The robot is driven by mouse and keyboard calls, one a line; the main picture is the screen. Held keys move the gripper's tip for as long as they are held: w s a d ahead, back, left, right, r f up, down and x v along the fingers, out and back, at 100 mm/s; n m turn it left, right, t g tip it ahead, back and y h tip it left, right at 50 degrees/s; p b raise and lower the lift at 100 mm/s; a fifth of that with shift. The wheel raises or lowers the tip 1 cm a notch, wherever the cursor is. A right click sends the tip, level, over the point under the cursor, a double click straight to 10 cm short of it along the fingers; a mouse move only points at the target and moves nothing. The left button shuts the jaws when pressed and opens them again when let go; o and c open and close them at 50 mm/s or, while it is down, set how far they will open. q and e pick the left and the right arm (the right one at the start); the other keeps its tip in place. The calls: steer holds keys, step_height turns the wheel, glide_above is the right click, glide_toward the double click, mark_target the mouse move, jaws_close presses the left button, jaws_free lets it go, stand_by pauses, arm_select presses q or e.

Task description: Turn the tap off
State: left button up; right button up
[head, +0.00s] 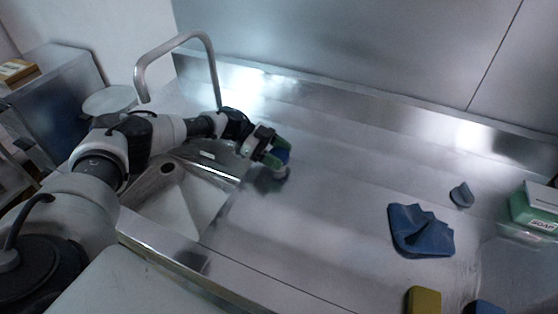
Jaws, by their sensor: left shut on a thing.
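The tap (180,40) is a grey curved pipe that rises at the back of the sink and bends over to the left. Its spout points down over the sink's left side. My arm hides the foot of the tap. I see no clear stream of water at the spout. My right gripper is not in view.
The sink (185,205) is below my left arm. A blue cloth (420,230) lies crumpled on the counter (320,200). A small grey-blue piece (461,195), a green soap box (533,210), a yellow block (424,300) and a blue block (485,307) are at the right. The counter's middle is clear.

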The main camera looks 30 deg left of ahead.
arm_select(q)
steer(key=shift+m+g, duration=0.3)
steer(key=shift+g, duration=0.1)
steer(key=o, duration=0.9)
steer(key=shift+a, duration=0.1)
steer(key=shift+b+v, duration=1.9)
steer(key=shift+v, duration=3.5)
steer(key=shift+s, duration=0.1)
